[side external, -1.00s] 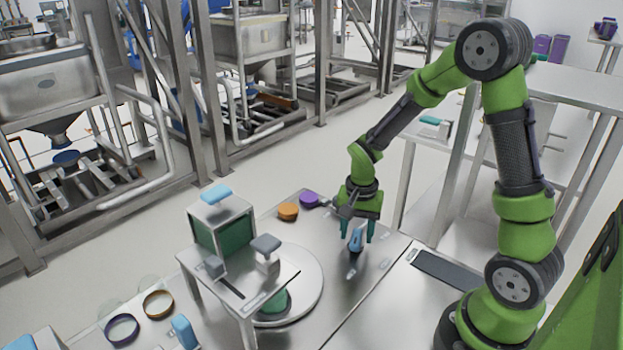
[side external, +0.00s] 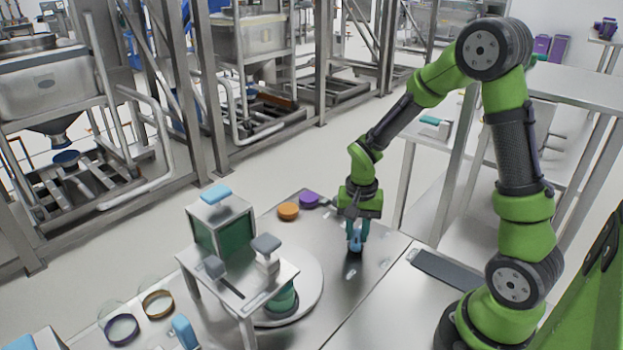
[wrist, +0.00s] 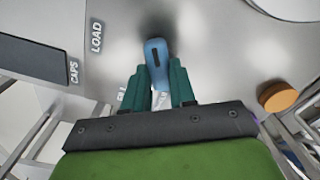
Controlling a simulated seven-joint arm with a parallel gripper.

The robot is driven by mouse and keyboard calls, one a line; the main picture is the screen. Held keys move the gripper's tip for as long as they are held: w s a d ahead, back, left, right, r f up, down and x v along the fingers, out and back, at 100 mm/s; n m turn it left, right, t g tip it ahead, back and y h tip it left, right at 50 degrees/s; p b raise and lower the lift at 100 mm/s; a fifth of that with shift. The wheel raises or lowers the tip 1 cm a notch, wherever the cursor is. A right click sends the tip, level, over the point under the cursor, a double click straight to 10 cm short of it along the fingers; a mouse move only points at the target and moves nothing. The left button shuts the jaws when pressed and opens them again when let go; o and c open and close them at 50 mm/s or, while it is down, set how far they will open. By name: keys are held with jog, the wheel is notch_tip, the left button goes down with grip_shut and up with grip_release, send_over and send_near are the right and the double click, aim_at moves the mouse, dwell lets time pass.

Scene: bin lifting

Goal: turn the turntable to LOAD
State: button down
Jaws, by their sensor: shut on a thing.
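The turntable (side external: 312,290) is a pale round disc partly under a small metal stand; its edge shows at the top right of the wrist view (wrist: 290,8). A green container (side external: 283,298) stands on it, partly hidden by the stand. A blue lever handle (wrist: 156,52) with a dark slot rises from the bench. My gripper (wrist: 162,85) is shut on this handle, one teal finger on each side; the side view shows my gripper (side external: 356,240) low over the bench. A LOAD label (wrist: 96,37) lies left of the handle. Another label by the left finger is mostly hidden.
An orange disc (side external: 288,211) and a purple disc (side external: 308,199) lie at the bench's far edge. The stand (side external: 240,285) carries a box (side external: 222,235) and grey blocks. A dark panel (side external: 448,271) lies to the right.

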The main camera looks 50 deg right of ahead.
aim_at(357, 235)
jog(key=n, duration=1.1)
jog(key=shift+n, duration=0.3)
dwell(0.4)
jog(key=c, duration=0.9)
grip_release()
notch_tip(357, 235, up, 17)
